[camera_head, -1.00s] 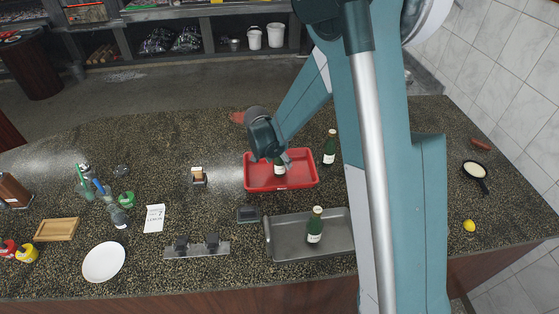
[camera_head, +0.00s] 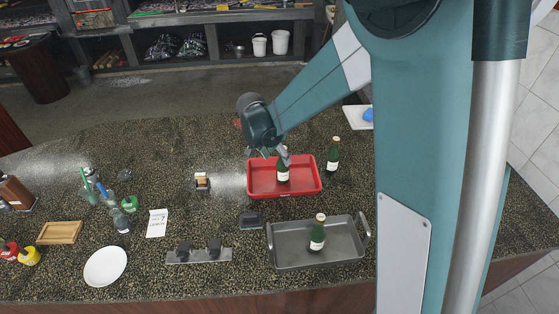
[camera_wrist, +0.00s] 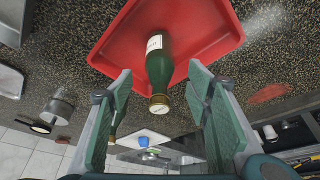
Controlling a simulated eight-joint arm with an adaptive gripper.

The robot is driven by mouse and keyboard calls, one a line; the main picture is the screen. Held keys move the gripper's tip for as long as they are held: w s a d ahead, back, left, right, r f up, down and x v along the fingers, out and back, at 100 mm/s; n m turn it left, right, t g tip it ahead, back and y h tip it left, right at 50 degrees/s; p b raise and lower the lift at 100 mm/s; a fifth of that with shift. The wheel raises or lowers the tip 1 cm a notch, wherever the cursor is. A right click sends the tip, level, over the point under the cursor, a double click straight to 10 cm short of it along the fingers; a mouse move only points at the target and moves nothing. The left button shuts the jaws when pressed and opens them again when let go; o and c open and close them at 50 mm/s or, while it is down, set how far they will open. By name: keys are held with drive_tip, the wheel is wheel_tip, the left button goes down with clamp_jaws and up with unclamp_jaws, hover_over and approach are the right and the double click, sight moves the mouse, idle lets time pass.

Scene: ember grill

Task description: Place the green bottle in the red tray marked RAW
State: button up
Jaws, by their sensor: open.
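A green bottle (camera_head: 283,170) with a pale label stands in the red tray (camera_head: 311,189). No RAW marking can be read on the tray. My gripper (camera_head: 275,156) is above the tray, close to this bottle. In the wrist view, the open fingers (camera_wrist: 160,92) are spread on both sides of the bottle (camera_wrist: 160,68), with gaps visible between them and the glass. A second green bottle (camera_head: 333,155) stands on the counter just right of the red tray. A third green bottle (camera_head: 318,232) stands in the grey metal tray (camera_head: 290,259).
A small dark box (camera_head: 250,220) sits between the two trays. A white board (camera_head: 357,117) with a blue item lies at the back right. A white plate (camera_head: 105,266) and a card (camera_head: 157,223) lie left. My arm hides the right side.

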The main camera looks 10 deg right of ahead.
drive_tip(key=shift+v, duration=1.35)
drive_tip(key=s+d+r+n+t+y, duration=0.1)
drive_tip(key=s+d+r+n, duration=0.1)
drive_tip(key=s+d+r, duration=0.45)
drive_tip(key=s+d+r+n+y, duration=0.15)
drive_tip(key=s+d+r, duration=0.25)
drive_tip(key=s+r, duration=0.4)
drive_tip(key=s+d+n+t, duration=0.1)
drive_tip(key=s+d+n, duration=0.1)
drive_tip(key=s, duration=0.7)
drive_tip(key=s+d+r+n+t, duration=0.1)
drive_tip(key=s+d+n+t, duration=0.1)
drive_tip(key=s, duration=0.8)
drive_tip(key=shift+d+n+y, duration=0.35)
drive_tip(key=shift+d+n, duration=0.25)
drive_tip(key=shift+n, duration=0.15)
